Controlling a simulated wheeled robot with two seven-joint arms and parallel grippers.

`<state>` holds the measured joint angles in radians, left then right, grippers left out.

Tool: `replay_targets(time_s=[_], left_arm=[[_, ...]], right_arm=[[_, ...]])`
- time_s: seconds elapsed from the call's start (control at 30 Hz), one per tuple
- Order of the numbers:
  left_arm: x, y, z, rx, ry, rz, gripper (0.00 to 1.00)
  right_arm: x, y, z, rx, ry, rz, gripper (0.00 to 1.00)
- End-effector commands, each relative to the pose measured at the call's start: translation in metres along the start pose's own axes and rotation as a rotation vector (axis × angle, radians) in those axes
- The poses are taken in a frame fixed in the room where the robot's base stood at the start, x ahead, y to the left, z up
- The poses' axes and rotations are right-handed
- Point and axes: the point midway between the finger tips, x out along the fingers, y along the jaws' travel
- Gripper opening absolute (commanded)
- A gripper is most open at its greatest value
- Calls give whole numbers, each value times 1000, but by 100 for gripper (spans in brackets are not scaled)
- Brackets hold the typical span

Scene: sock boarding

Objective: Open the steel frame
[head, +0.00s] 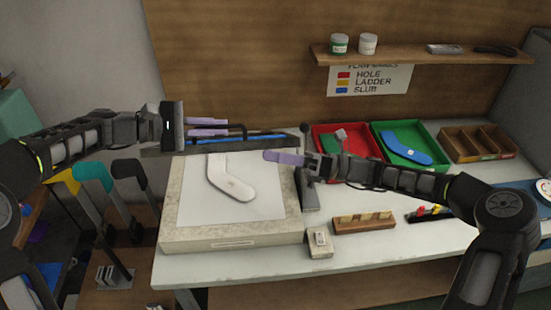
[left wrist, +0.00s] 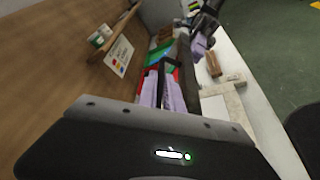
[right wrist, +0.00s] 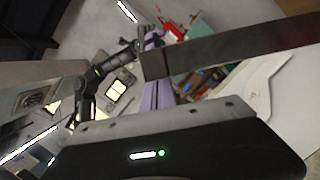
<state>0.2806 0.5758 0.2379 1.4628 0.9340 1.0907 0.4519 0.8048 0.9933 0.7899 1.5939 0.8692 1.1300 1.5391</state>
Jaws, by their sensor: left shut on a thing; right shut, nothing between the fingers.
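The steel frame (head: 165,150) shows as a dark bar along the back edge of the pale block, raised above its top. A thin black handle (head: 243,128) stands along it. My left gripper (head: 222,127), with lilac fingers, is shut on this handle at the back left. In the left wrist view the fingers (left wrist: 162,92) reach to the dark bar. My right gripper (head: 268,155) is shut and empty, pointing left near the block's back right corner. In the right wrist view the bar (right wrist: 240,47) crosses in front of its fingers. The exact grip contact is small and partly hidden.
A white sock-shaped form (head: 230,180) lies on the pale block (head: 230,236). A red tray (head: 322,130), a green tray (head: 380,132) and a wooden divided box (head: 480,143) stand right. A small wooden rack (head: 364,223) is in front. A shelf (head: 420,55) hangs above.

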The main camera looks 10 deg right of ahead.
Motion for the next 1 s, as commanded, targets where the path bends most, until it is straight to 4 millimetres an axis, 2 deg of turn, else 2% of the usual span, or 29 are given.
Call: replay_targets(time_s=[0.03,0.1,0.37,0.4,0.43,0.7,0.87,1.0], left_arm=[[0,-2,-2,-5,3,-3,0],[0,-4,-2,-6,2,-7,0],[1,-8,-3,-12,-2,-16,0],[2,-9,-4,-13,-3,-16,16],[2,-9,-4,-13,-3,-17,18],[0,-9,-4,-14,-3,-17,19],[-14,-8,-5,-15,0,-13,19],[-38,-6,-5,-14,4,-7,19]], right_arm=[[3,2,12,7,-5,-4,0],[5,3,20,25,-9,-8,0],[5,3,25,25,-14,-10,0],[5,3,25,25,-14,-10,0],[5,3,25,25,-14,-10,0],[5,3,25,24,-14,-10,0],[4,3,25,24,-15,-11,0],[4,3,25,24,-15,-12,0]])
